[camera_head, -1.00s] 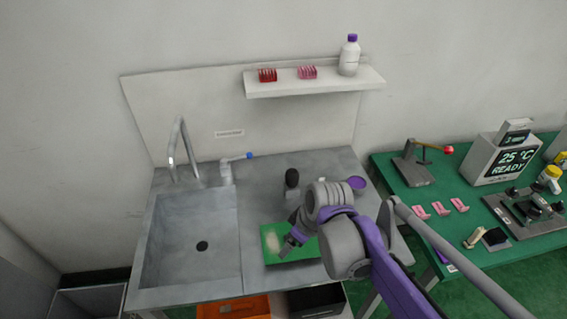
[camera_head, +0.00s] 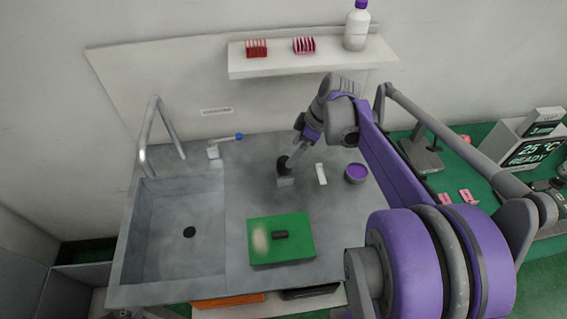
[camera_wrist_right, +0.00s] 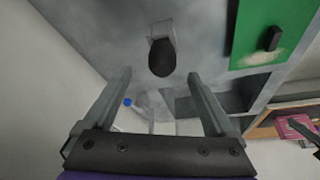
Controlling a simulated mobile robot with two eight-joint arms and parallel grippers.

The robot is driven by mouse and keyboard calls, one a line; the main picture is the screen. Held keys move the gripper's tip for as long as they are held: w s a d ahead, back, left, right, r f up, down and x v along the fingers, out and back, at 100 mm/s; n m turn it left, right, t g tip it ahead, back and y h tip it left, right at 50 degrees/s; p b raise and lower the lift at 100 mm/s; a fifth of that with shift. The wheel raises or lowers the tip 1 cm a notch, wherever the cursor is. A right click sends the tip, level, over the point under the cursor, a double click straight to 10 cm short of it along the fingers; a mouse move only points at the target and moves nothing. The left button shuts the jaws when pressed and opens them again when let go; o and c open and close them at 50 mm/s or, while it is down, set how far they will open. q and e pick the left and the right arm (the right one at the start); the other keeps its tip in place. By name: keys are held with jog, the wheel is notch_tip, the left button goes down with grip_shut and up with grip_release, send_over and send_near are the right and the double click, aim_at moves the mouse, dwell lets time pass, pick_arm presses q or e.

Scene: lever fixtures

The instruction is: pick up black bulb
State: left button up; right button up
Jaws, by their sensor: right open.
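The black bulb (camera_head: 283,162) stands on a small grey base (camera_head: 285,182) on the metal counter, partly covered by my right gripper in the head view. In the right wrist view the dark rounded bulb (camera_wrist_right: 161,62) lies ahead of the fingertips, roughly centred between them, with its pale base (camera_wrist_right: 161,29) beyond. My right gripper (camera_wrist_right: 159,76) is open, with nothing visible held between its fingers. In the head view it (camera_head: 292,158) reaches down to the bulb; whether it touches is unclear. My left gripper is out of view.
A green mat (camera_head: 258,225) with a small black block (camera_head: 280,235) lies in front of the bulb. A purple-topped cup (camera_head: 356,173) and a white strip (camera_head: 321,174) are to its right. The sink (camera_head: 180,232) with its tap is left; a shelf (camera_head: 310,62) hangs above.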

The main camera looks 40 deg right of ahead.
aim_at(284, 165)
jog(key=x, duration=0.8)
jog(key=shift+s+a+f, duration=0.1)
jog(key=shift+a, duration=0.05)
jog(key=c, duration=1.4)
